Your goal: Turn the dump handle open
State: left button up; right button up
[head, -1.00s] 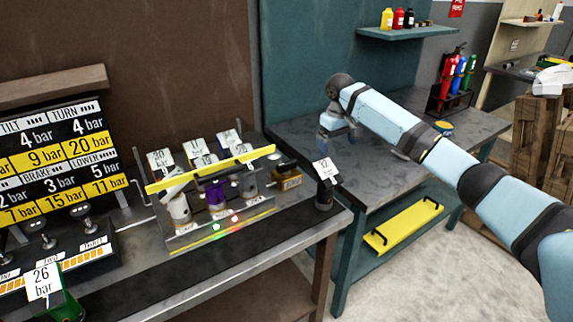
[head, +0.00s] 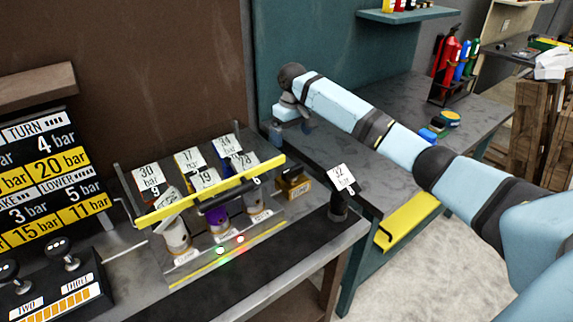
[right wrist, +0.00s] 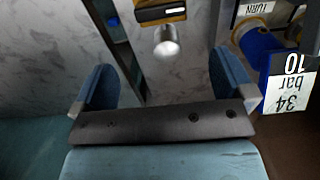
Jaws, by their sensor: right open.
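My right gripper (head: 291,126) hangs behind the right end of the rack, its blue fingers pointing down. In the right wrist view the gripper (right wrist: 163,80) is open, with nothing between its fingers. A small brown box with a dark top and a yellow label (head: 293,188) sits at the rack's right end, in front of the gripper and apart from it. In the right wrist view a silver round-ended knob (right wrist: 166,43) shows beyond the fingers, below a brown and black block (right wrist: 160,13). Which part is the dump handle I cannot tell. My left gripper is out of view.
The rack holds tagged canisters, among them a purple one (head: 217,217), behind a yellow bar (head: 160,213) with a black grip. A black post tagged 32 (head: 338,207) stands at the bench corner. A blue cylinder (right wrist: 258,42) is beside the right finger in the wrist view.

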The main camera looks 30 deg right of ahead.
aim_at(293, 168)
jog(key=f, duration=1.2)
jog(key=shift+s+f, duration=0.4)
jog(key=shift+r+p, duration=0.1)
jog(key=shift+p, duration=0.2)
jog(key=c, duration=0.8)
